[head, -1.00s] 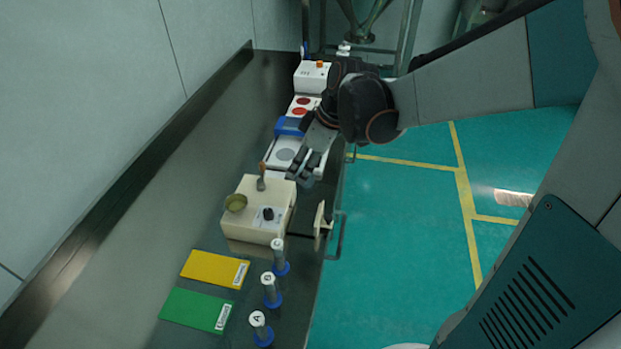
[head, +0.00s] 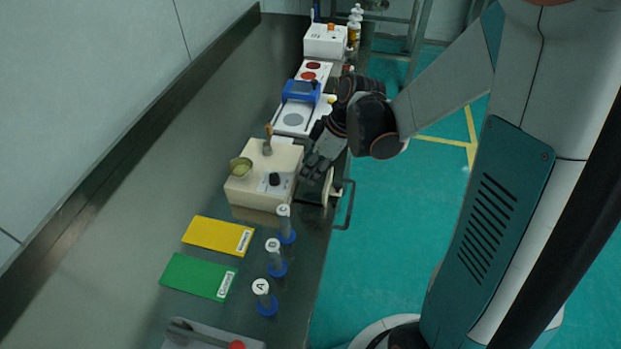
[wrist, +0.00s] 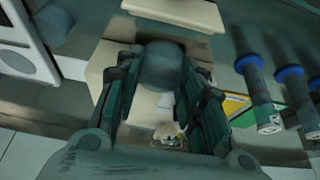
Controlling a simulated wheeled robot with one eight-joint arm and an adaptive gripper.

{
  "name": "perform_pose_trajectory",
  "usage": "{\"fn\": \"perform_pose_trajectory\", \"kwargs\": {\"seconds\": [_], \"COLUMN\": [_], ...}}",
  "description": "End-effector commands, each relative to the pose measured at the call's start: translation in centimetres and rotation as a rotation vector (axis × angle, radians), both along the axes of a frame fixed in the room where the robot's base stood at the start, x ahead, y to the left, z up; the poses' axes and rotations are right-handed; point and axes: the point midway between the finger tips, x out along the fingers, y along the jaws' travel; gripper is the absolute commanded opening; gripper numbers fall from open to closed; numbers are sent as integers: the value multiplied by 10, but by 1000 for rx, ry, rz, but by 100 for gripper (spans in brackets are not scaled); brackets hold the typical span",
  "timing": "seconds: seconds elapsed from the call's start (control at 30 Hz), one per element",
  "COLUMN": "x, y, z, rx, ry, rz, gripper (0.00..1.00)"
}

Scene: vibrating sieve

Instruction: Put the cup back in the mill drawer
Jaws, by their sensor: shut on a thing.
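My gripper (head: 316,166) is at the right side of the cream mill (head: 262,176), close to the pulled-out drawer's front panel (head: 328,188). In the wrist view, my gripper (wrist: 165,72) is shut on a rounded grey-green cup (wrist: 163,63), with fingers on both sides. The drawer front also shows at the top of the wrist view (wrist: 172,12), and the mill's body lies beyond the cup (wrist: 115,62). The drawer's inside is mostly hidden, and I cannot tell whether the cup touches it. In the head view the fingers hide the cup.
An olive bowl (head: 239,167) and a brush (head: 267,142) are on the mill. Tubes with blue bases (head: 276,260) stand in front, beside yellow (head: 218,236) and green (head: 198,276) cards. A balance (head: 296,115) stands behind. The bench's right edge is close.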

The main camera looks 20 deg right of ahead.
Motion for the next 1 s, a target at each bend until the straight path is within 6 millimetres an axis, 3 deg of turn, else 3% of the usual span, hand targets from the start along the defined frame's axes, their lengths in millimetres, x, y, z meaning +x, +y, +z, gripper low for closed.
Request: {"fn": "perform_pose_trajectory", "kwargs": {"seconds": [0.17, 0.4, 0.77, 0.8, 0.87, 1.0], "x": [0, 1, 0, 0, 0, 0], "y": [0, 0, 0, 0, 0, 0], "z": [-12, -45, -48, -48, -47, -47], "rx": [0, 0, 0, 0, 0, 0], "ry": [0, 0, 0, 0, 0, 0], "rz": [0, 0, 0, 0, 0, 0], "gripper": [14, 14, 14, 41, 54, 56]}}
